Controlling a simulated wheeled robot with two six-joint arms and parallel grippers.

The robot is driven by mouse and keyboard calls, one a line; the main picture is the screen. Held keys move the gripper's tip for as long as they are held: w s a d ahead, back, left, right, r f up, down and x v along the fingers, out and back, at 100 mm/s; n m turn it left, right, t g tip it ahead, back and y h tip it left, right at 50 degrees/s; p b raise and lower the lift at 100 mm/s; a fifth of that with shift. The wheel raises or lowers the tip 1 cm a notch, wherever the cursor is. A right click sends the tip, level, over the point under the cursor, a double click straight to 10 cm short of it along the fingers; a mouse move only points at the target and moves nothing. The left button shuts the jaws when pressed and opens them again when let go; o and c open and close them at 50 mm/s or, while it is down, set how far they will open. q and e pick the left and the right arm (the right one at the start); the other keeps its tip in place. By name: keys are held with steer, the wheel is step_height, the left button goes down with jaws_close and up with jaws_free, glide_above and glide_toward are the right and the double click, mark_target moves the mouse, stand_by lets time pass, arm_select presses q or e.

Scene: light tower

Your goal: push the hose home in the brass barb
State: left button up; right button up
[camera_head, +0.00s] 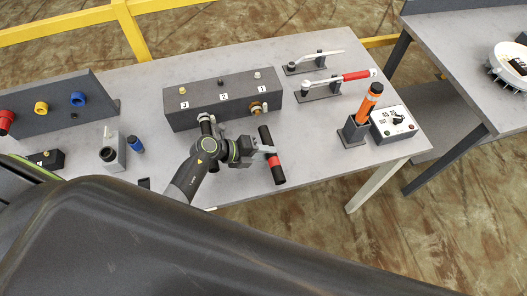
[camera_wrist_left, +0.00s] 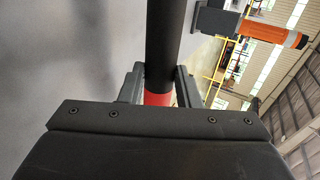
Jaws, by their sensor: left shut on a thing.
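The hose (camera_head: 266,137) is a short black tube with a red band. My left gripper (camera_head: 268,152) is shut on it near the red band, above the table. The left wrist view shows the black hose (camera_wrist_left: 163,40) running up from between the left fingers (camera_wrist_left: 160,90), with red at the grip. The brass barb (camera_head: 257,108) sticks out of the front of the dark manifold box (camera_head: 212,106), below the label 1. The hose's far end points toward the barb, and a small gap shows between them. My right gripper is not in view.
A grey block (camera_head: 112,153) and blue piece (camera_head: 136,145) stand left. The table's front right is clear.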

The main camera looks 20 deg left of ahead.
mark_target(262, 139)
arm_select(q)
steer(key=shift+r, duration=0.15)
steer(key=shift+w+a, duration=0.45)
steer(key=shift+w, duration=0.05)
steer(key=shift+w+a+f+b, duration=0.2)
steer(key=shift+w+a+b, duration=0.25)
steer(key=shift+w, duration=0.2)
steer(key=shift+w+a, duration=0.4)
steer(key=shift+w, duration=0.25)
steer(key=shift+w+a+r+b, duration=0.1)
steer(key=shift+w+b, duration=0.05)
steer(key=shift+b, duration=0.15)
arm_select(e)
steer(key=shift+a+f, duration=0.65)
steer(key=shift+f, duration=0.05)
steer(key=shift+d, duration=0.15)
arm_select(q)
steer(key=shift+p, duration=0.5)
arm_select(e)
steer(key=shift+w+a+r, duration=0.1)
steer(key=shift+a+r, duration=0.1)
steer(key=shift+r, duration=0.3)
arm_select(q)
steer(key=shift+w+a, duration=0.2)
steer(key=shift+w, duration=0.1)
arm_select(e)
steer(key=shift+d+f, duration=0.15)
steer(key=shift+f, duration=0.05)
